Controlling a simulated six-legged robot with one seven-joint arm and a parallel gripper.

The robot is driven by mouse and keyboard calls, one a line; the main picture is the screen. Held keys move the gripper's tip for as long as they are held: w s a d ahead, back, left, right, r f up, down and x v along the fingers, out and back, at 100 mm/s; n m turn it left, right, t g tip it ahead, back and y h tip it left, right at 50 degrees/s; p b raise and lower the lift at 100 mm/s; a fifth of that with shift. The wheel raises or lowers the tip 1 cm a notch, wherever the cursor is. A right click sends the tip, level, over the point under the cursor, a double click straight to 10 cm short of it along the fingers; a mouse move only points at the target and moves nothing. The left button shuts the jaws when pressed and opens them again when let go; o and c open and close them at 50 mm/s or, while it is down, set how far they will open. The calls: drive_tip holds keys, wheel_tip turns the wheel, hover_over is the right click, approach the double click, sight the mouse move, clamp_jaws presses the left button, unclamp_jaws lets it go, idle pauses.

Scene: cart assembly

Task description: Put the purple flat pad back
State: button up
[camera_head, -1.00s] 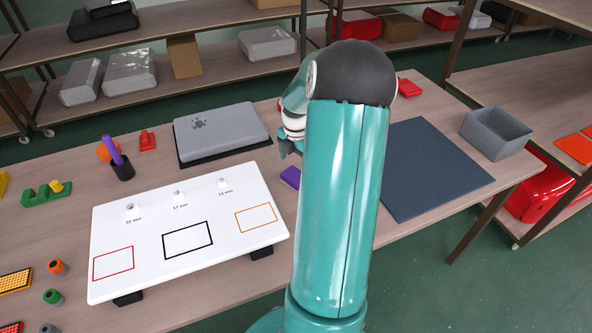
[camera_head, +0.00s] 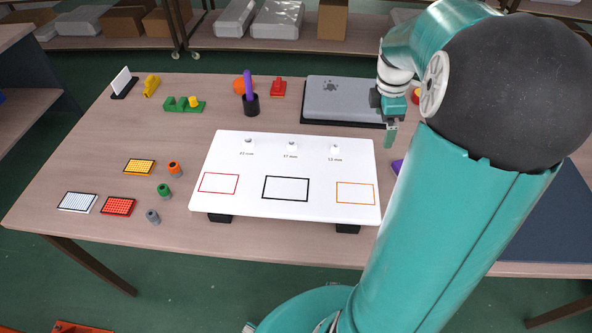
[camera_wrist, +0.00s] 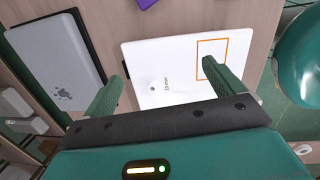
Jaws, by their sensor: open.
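The purple flat pad (camera_head: 397,166) lies on the table just right of the white board. Most of it is hidden behind my teal arm in the head view. A corner of the purple pad (camera_wrist: 146,3) shows at the top edge of the wrist view. My gripper (camera_head: 389,137) hangs above the table near the right back corner of the white board. In the wrist view its two green fingers (camera_wrist: 160,85) are apart with nothing between them. The pad is outside the fingers.
The white board (camera_head: 255,215) with three pegs and outlined rectangles stands on black feet. A grey box (camera_head: 345,95) on a black base lies behind it. A black cup (camera_head: 250,104) holds a purple stick. Small coloured parts lie at the left. A dark mat (camera_head: 560,225) is at the right.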

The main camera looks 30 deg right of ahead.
drive_tip(key=s+a+r+m+t, duration=0.1)
drive_tip(key=s+a+r+m, duration=0.1)
drive_tip(key=a, duration=0.8)
drive_tip(key=s+a+r+m+t+y, duration=0.1)
drive_tip(key=s+a+m, duration=0.4)
drive_tip(key=a, duration=0.5)
drive_tip(key=s+a+r+m+t, duration=0.3)
drive_tip(key=s+a+r+m, duration=0.1)
drive_tip(key=a, duration=0.6)
drive_tip(key=shift+r+m, duration=0.4)
drive_tip(key=shift+m, duration=0.5)
